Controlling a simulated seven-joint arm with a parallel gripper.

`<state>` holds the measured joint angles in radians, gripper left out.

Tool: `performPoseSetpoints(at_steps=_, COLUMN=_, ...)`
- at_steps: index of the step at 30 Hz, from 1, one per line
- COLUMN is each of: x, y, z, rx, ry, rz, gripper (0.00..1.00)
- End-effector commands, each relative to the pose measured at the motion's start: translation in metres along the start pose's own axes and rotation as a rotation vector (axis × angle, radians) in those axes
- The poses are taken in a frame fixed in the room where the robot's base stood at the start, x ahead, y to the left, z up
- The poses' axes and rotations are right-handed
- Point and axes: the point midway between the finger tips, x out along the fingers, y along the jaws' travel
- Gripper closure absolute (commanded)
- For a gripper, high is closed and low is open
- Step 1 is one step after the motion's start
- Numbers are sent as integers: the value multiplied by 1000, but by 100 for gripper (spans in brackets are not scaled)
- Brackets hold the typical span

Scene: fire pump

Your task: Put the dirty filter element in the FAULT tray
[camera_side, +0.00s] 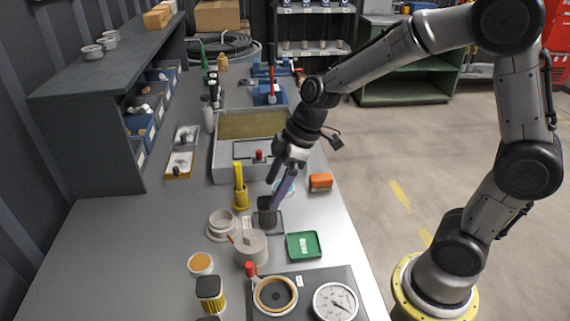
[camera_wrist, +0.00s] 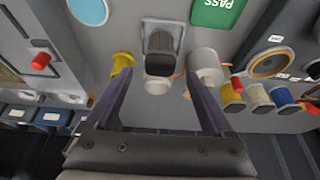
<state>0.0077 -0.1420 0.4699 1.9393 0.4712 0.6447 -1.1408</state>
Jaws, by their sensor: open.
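A dark grey filter element with a black cap (camera_side: 267,203), apparently the dirty one, stands upright at a small grey tray (camera_side: 277,229). In the wrist view the element (camera_wrist: 160,42) overlaps this tray (camera_wrist: 147,24); whether it stands inside is unclear. My gripper (camera_side: 276,206) is open, its purple fingers pointing down close to the element. In the wrist view the element's cap lies between the fingertips (camera_wrist: 158,82), and neither finger visibly grips it. No FAULT label is readable. The green tray (camera_side: 303,245) reads PASS in the wrist view (camera_wrist: 219,12).
A yellow post (camera_side: 240,190) and a pale cup (camera_side: 251,249) stand close beside the element. A ring (camera_side: 221,225) is at left. An orange block (camera_side: 320,182) lies right. A gauge panel (camera_side: 307,286) is in front.

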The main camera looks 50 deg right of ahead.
Motion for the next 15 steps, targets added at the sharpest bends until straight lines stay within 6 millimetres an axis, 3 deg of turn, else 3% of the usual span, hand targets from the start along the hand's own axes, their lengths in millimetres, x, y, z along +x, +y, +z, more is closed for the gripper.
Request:
performPoseSetpoints(at_steps=6, x=-44, y=1, z=-1, rx=1, ry=3, rz=3, gripper=13)
performPoseSetpoints(at_steps=15, x=-71, y=0, z=0, rx=1, ry=0, rz=0, gripper=13)
